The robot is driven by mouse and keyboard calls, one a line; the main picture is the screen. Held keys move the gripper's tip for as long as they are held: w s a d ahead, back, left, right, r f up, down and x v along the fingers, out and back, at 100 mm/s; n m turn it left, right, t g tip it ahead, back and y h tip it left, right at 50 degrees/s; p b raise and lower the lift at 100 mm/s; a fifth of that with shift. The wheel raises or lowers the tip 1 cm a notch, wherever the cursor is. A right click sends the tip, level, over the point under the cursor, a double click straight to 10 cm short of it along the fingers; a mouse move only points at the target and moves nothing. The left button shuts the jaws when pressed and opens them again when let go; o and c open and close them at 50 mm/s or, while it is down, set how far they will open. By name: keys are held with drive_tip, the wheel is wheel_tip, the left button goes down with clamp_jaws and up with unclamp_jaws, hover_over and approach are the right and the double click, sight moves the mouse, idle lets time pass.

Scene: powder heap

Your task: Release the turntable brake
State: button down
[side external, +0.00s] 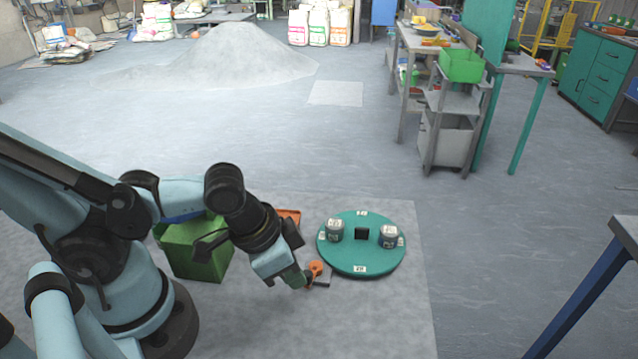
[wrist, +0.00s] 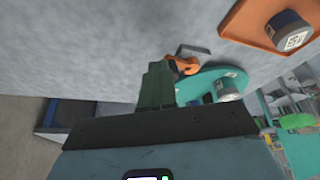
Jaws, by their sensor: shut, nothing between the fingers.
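The turntable (side external: 345,257) is a flat teal disc on the pale floor patch, with white number labels near its rim. The brake (side external: 316,268) is a small orange part on a grey base, at the turntable's left front edge; it also shows in the wrist view (wrist: 184,66). My gripper (side external: 304,283) is shut and empty, its green fingertips close to the left of the brake. In the wrist view the shut fingers (wrist: 157,82) point toward the brake and partly cover the turntable (wrist: 190,91). I cannot tell whether the fingertips touch the brake.
Two grey labelled containers (side external: 334,231) (side external: 388,236) and a black block (side external: 361,234) stand on the turntable. An orange tray (wrist: 240,24) holds a dark labelled container (wrist: 289,31). A green box (side external: 196,250) stands behind my arm. Floor right of the turntable is clear.

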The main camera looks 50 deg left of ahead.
drive_tip(key=shift+w+a, duration=0.65)
drive_tip(key=shift+r, duration=0.15)
drive_tip(key=w+d+v, duration=0.1)
drive_tip(key=v, duration=1)
drive_tip(key=shift+w+d+r+h, duration=0.25)
drive_tip(key=shift+d+r+h, duration=0.15)
drive_tip(key=shift+d+r, duration=0.2)
drive_tip(key=w+a+f+n+t+y, duration=0.2)
drive_tip(key=w+a+n+t, duration=0.1)
drive_tip(key=w+a, duration=0.5)
drive_tip(key=s+d+m+g+h, duration=0.3)
drive_tip(key=s+m+g, duration=0.1)
drive_tip(key=s+m, duration=0.45)
drive_tip(key=shift+s+x, duration=0.15)
drive_tip(key=shift+x, duration=2.35)
drive_tip(key=shift+s+x, duration=0.1)
drive_tip(key=shift+x, duration=2.4)
drive_tip(key=shift+f, duration=0.2)
